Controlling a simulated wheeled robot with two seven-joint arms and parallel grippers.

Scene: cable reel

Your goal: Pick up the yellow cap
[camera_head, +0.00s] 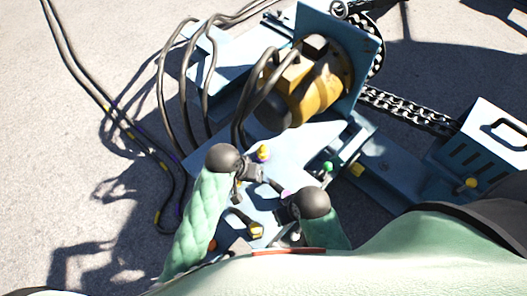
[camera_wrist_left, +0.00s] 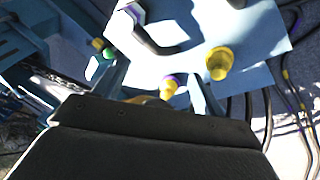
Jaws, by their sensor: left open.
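In the left wrist view a yellow piece with a purple ring (camera_wrist_left: 170,85) is between the two fingers of my open left gripper (camera_wrist_left: 162,88). I cannot tell whether they touch it. A larger yellow piece (camera_wrist_left: 220,60) stands just outside the right finger. In the head view my left gripper (camera_head: 274,183) reaches over the pale blue panel. A small yellow cap (camera_head: 263,153) stands just above it, and a yellow-ended connector (camera_head: 255,230) lies below. I cannot tell which of these is the purple-ringed piece. My right arm's black joint (camera_head: 310,203) shows; its fingers are not clear.
A green cap (camera_head: 327,168) stands on the panel's right. A yellow reel drum (camera_head: 316,88) with thick dark cables is behind. A chain (camera_head: 405,108) runs right. Striped cables (camera_head: 150,150) lie on the ground at left. A slotted panel (camera_head: 492,137) is far right.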

